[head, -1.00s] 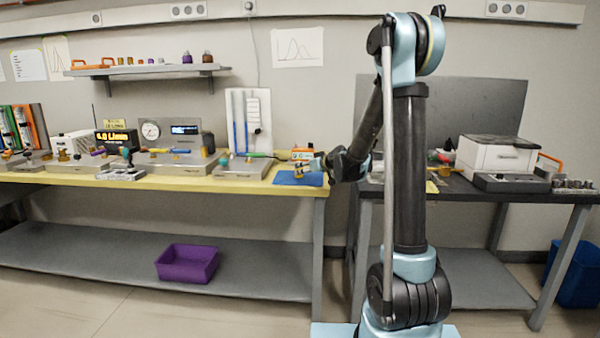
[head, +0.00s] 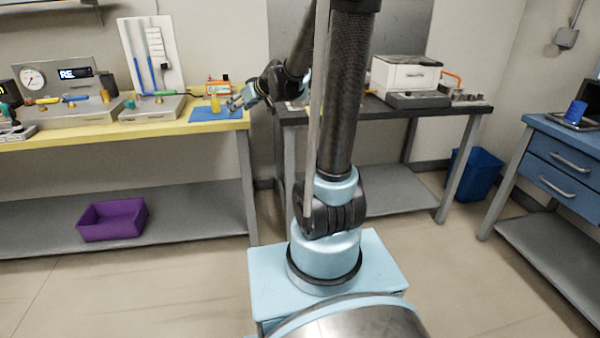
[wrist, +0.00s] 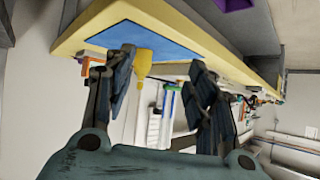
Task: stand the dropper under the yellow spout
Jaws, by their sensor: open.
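The yellow dropper (head: 215,104) stands upright on a blue mat (head: 232,114) at the right end of the yellow bench. My gripper (head: 236,103) is just right of it. In the wrist view, which looks upside down, the dropper (wrist: 144,66) shows on the mat (wrist: 145,38), between the lines of my open fingers (wrist: 162,63) and nearer the left one. Nothing is held. A grey stand (head: 150,108) with small coloured parts, some yellow, is left of the mat. I cannot tell which part is the yellow spout.
An orange device (head: 218,87) stands behind the mat. A white rack (head: 150,55) is behind the stand. A dark bench (head: 400,112) with a white machine (head: 405,75) is to the right. A purple bin (head: 112,219) sits on the lower shelf. The floor in front is clear.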

